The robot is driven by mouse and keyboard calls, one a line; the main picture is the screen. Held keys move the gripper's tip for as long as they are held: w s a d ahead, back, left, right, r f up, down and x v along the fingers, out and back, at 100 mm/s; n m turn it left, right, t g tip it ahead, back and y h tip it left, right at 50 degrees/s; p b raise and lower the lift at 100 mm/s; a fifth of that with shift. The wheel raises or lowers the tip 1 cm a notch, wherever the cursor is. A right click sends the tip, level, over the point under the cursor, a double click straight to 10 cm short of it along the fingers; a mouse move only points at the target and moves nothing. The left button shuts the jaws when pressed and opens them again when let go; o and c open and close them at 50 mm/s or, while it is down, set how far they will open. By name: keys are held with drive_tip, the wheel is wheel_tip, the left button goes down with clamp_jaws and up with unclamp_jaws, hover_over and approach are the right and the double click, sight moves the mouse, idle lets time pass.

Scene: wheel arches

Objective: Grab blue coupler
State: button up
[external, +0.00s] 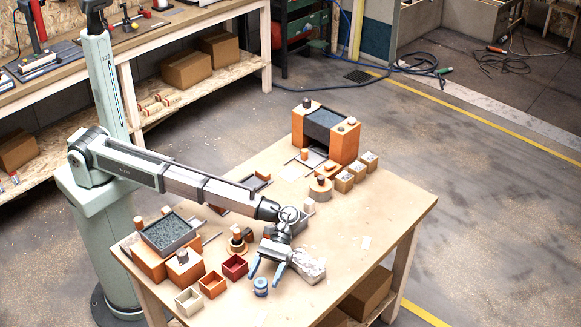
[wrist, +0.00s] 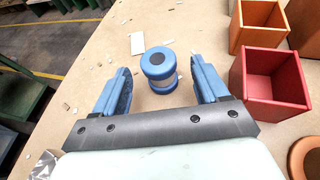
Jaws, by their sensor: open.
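In the external view my gripper (external: 264,272) is just behind the coupler, low over the table.
A red open box (wrist: 272,88) and an orange open box (wrist: 260,25) stand right of the coupler in the wrist view. A cream box (external: 189,301) is also near the front edge. A white slip (wrist: 137,43) lies beside the coupler. The table's right side (external: 385,215) is mostly clear.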

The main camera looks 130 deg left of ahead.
sight(258, 291)
drive_tip(key=shift+x, duration=2.6)
drive_tip(key=shift+r, duration=0.1)
drive_tip(key=c, duration=1)
